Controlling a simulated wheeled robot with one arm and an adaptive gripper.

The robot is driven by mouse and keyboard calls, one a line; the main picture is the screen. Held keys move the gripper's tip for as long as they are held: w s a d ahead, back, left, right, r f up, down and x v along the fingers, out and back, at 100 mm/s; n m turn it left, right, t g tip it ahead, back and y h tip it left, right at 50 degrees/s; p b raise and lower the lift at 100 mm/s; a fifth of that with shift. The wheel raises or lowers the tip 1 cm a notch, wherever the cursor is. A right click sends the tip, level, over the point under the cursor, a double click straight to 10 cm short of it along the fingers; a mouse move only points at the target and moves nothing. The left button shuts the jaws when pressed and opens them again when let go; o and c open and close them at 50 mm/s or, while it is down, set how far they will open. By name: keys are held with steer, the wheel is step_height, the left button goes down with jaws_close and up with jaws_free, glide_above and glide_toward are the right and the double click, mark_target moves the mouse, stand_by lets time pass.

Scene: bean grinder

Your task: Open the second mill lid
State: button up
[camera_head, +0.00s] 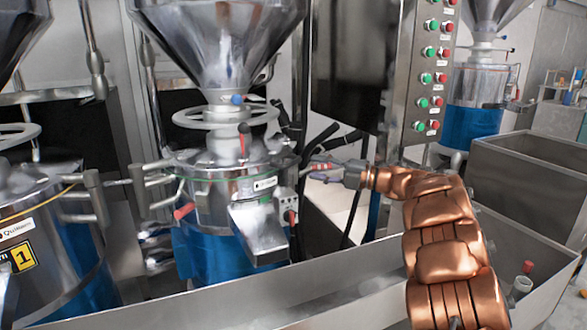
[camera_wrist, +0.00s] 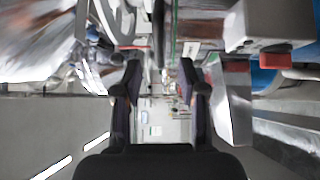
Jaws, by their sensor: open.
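The middle mill (camera_head: 220,190) has a steel top, a blue lower body and a spout at its front. Its round lid (camera_head: 224,160) appears closed beneath a handwheel (camera_head: 226,116) and hopper. A red-handled lever (camera_head: 243,137) stands on top, and a red handle (camera_head: 184,211) sticks out at the front left. My gripper (camera_head: 322,172) is at the mill's right side, close to a red handle there; contact is unclear. In the wrist view my gripper (camera_wrist: 161,85) has its two dark fingers apart, with nothing between them. Parts of a mill surround them, some blurred.
A mill marked 1 (camera_head: 45,235) stands at left, and another mill (camera_head: 475,105) stands at the back right. A button panel (camera_head: 428,75) and dark screen (camera_head: 346,60) are behind my arm. A long steel trough edge (camera_head: 300,277) runs along the front.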

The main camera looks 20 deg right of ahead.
mark_target(295, 163)
steer(key=shift+x, duration=3.95)
steer(key=shift+s, duration=0.1)
jaws_close()
steer(key=shift+f, duration=0.1)
